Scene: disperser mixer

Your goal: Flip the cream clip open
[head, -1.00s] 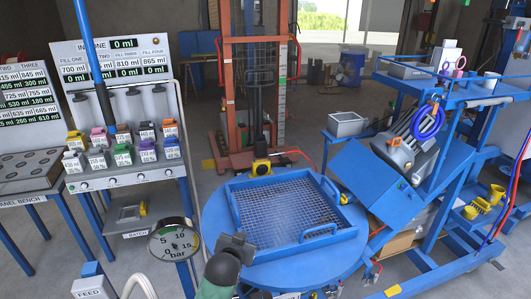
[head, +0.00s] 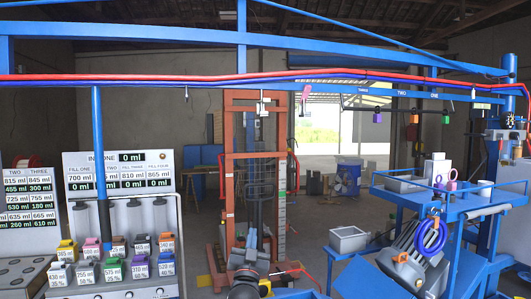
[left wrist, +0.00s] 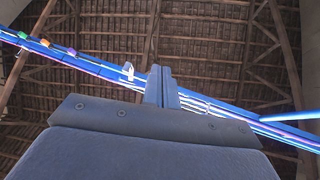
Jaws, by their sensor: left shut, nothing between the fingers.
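The cream clip (head: 263,103) is small and pale. It sits under the red and blue lines of the overhead beam, in front of the orange frame; it is too small to tell how its flap stands. In the left wrist view a whitish clip (left wrist: 128,71) shows on the blue beam, just left of my fingertips in the picture. My left gripper (head: 250,240) points up from the bottom of the head view, well below the clip. Its two fingers (left wrist: 161,84) are together and empty in the left wrist view. My right gripper is not in view.
The blue overhead beam (head: 170,48) spans the view, with red and blue lines below it. A pink piece (head: 305,93) and purple (head: 377,117), orange (head: 414,118) and green (head: 445,118) pieces hang further right. A blue trolley (head: 462,205) stands at right.

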